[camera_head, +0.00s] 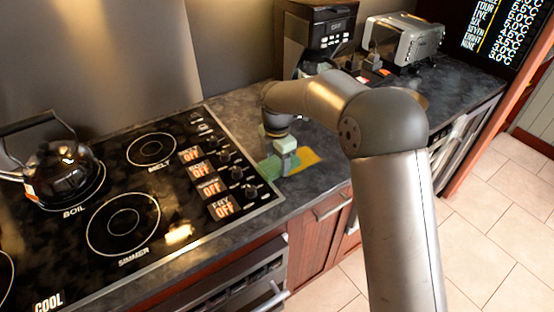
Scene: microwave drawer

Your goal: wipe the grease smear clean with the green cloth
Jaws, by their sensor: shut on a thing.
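The green cloth (268,166) lies on the dark counter just right of the stove, under and beside my gripper (285,166). My gripper points down and is shut on the cloth at the counter surface. The grease smear (307,156) is a yellow-orange patch on the counter, showing to the right of my gripper. Part of the smear is hidden behind the gripper and cloth. The fingertips are small and partly hidden here.
The stove (122,262) with its knobs is close on the left, with a black kettle (62,170) on a back burner. A coffee machine (318,38) and a toaster (403,40) stand behind. The counter's front edge is near the smear.

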